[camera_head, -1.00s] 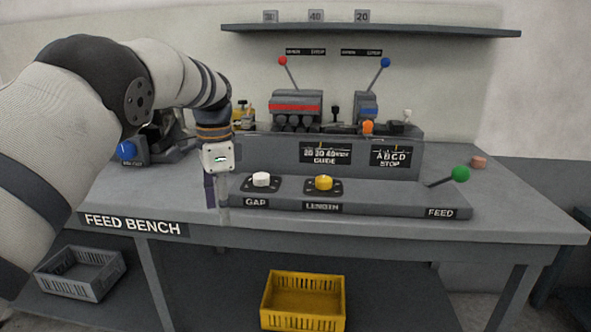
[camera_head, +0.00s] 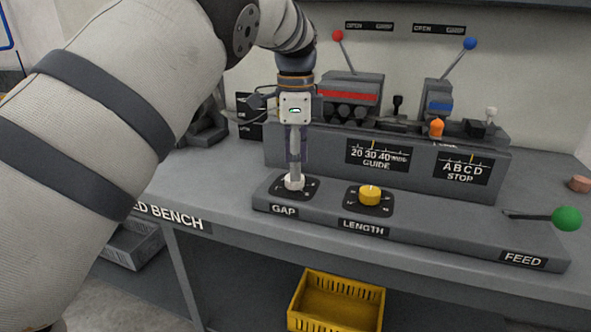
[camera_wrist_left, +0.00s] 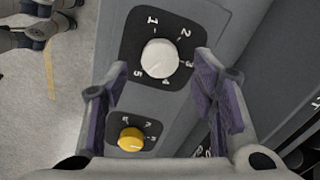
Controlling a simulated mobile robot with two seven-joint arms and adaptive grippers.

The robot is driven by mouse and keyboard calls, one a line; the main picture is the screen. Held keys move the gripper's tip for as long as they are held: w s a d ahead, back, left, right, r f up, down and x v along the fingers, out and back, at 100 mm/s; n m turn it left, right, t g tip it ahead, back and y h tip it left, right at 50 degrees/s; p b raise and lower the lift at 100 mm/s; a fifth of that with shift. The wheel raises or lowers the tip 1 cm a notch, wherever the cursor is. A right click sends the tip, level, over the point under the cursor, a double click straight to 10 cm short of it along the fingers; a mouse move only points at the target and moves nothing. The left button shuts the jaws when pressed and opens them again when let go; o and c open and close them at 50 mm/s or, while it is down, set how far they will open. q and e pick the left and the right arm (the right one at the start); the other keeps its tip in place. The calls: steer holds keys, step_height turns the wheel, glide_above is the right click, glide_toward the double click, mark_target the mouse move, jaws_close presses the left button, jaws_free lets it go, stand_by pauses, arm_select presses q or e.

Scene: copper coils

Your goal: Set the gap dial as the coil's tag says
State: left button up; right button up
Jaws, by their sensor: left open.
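The white GAP dial (camera_head: 293,184) sits on a dark square plate at the left end of the bench console. In the left wrist view the dial (camera_wrist_left: 160,58) has the numbers 1 to 5 around it; I cannot tell surely which one it points to. My left gripper (camera_head: 295,168) points down over the dial, with its fingertips close to it. In the wrist view the left gripper (camera_wrist_left: 157,82) is open, its purple-padded fingers apart with the dial ahead between them. Contact cannot be made out. No coil or tag is in view. My right gripper is not in view.
The yellow LENGTH dial (camera_head: 369,194) is just right of the GAP dial. The green-knobbed FEED lever (camera_head: 566,218) is at the right end. Behind rise the guide and stop panel (camera_head: 385,160) and levers with red (camera_head: 338,36) and blue (camera_head: 470,43) knobs. A yellow crate (camera_head: 337,303) is below.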

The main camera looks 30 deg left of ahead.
arm_select(q)
steer(key=shift+f, duration=1.5)
steer(key=c, duration=1.2)
steer(key=shift+o, duration=0.2)
